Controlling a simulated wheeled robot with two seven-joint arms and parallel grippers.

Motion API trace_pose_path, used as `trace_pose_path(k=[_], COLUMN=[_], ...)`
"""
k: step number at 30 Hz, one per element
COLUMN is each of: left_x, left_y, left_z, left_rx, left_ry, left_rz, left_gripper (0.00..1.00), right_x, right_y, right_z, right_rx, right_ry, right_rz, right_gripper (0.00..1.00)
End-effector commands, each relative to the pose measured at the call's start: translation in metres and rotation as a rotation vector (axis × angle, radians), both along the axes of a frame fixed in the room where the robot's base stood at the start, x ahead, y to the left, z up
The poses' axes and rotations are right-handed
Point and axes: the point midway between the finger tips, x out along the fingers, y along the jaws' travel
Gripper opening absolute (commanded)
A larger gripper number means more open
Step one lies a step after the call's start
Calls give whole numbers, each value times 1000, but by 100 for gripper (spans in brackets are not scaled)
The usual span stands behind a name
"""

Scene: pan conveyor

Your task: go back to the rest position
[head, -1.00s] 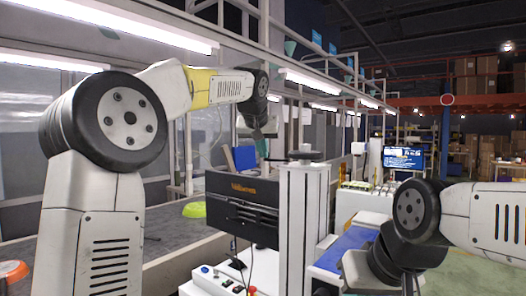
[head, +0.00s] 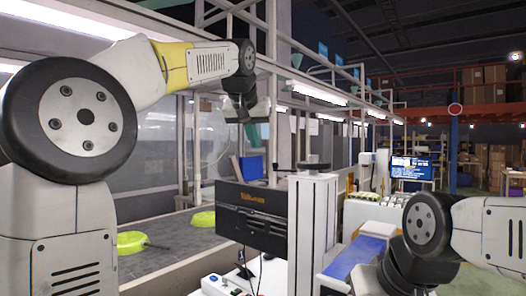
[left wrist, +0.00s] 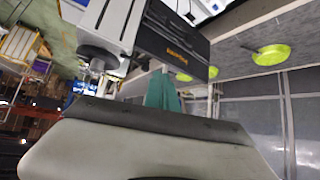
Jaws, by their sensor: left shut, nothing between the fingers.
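My left arm comes in from the left in the head view, raised and bent over. My left gripper (head: 253,137) hangs at its end, high above the far end of the conveyor. Its teal fingers look closed and hold nothing. They also show in the left wrist view (left wrist: 160,92), small beyond a large grey part of my arm. My right arm enters at the lower right with its elbow low. My right gripper is outside the picture.
Green pans (head: 130,241) (head: 203,218) lie on the grey conveyor belt (head: 175,245). A black machine (head: 250,215) and a white post (head: 312,230) stand right of the belt. A blue-topped surface (head: 355,257) is near my right arm. Metal framing (head: 275,130) rises behind the left gripper.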

Motion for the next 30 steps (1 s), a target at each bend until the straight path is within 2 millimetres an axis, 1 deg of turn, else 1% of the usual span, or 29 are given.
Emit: trace_pose_path(k=[4,7,8,11,14,15,17,18,20,21,23,24,27,30], left_x=[-3,-11,-15,-41,-79,-95,-121,-138,-165,-183,-208,-222,-254,-273], left_y=[2,5,7,17,34,42,52,58,67,71,77,79,82,83], left_z=[3,-2,-6,-28,-64,-81,-108,-127,-157,-177,-206,-224,-262,-287], left_rx=[0,4,7,19,25,22,14,7,-9,-21,-41,-56,-88,-111], left_ry=[1,7,13,38,79,97,123,141,169,186,211,224,253,272], left_rz=[0,-1,-1,-6,-5,-3,2,4,11,15,22,27,34,41], left_gripper=[0,0,0,0,0,0,0,0,0,0,0,0,0,0], right_x=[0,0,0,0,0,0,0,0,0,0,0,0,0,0], right_y=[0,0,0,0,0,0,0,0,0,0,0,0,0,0], right_z=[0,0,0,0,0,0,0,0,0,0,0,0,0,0], right_rx=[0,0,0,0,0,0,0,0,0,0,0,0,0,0], right_ry=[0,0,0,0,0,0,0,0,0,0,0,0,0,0], right_rz=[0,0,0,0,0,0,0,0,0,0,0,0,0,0], right_gripper=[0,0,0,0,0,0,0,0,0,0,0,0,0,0])
